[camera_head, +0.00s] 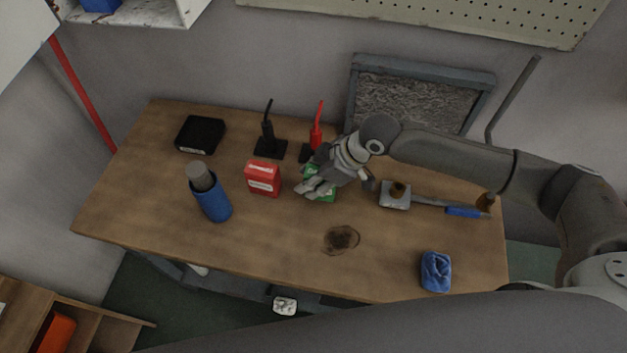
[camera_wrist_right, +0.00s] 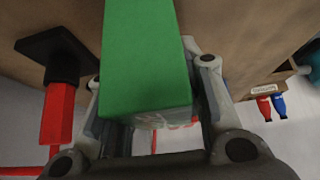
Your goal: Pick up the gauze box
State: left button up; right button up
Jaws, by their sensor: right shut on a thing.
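A green box (camera_head: 327,194) is held in my right gripper (camera_head: 315,185) over the back middle of the table, largely covered by the gripper in the head view. In the right wrist view the green box (camera_wrist_right: 147,60) fills the space between the two fingers, one on each side of it. I cannot read its label or tell whether it touches the table. A red box (camera_head: 263,178) with a white label stands on the table just left of the gripper; its text is too small to read. My left gripper is not in view.
On the wooden table (camera_head: 130,210) stand a blue bottle (camera_head: 211,200), a black case (camera_head: 200,134), black and red upright tools (camera_head: 268,140) (camera_head: 317,125), a metal block (camera_head: 394,195) and a blue cloth (camera_head: 435,271). A dark stain marks the front middle.

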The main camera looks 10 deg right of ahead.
notch_tip(320, 180, up, 2)
jog(key=shift+r+b, duration=0.2)
jog(key=shift+b, duration=0.15)
jog(key=s+d+r, duration=0.2)
jog(key=s+r, duration=0.7)
jog(key=s, duration=0.4)
jog(key=shift+s+d+r+p, duration=0.15)
jog(key=shift+s+r+p, duration=0.25)
jog(key=shift+p, duration=0.05)
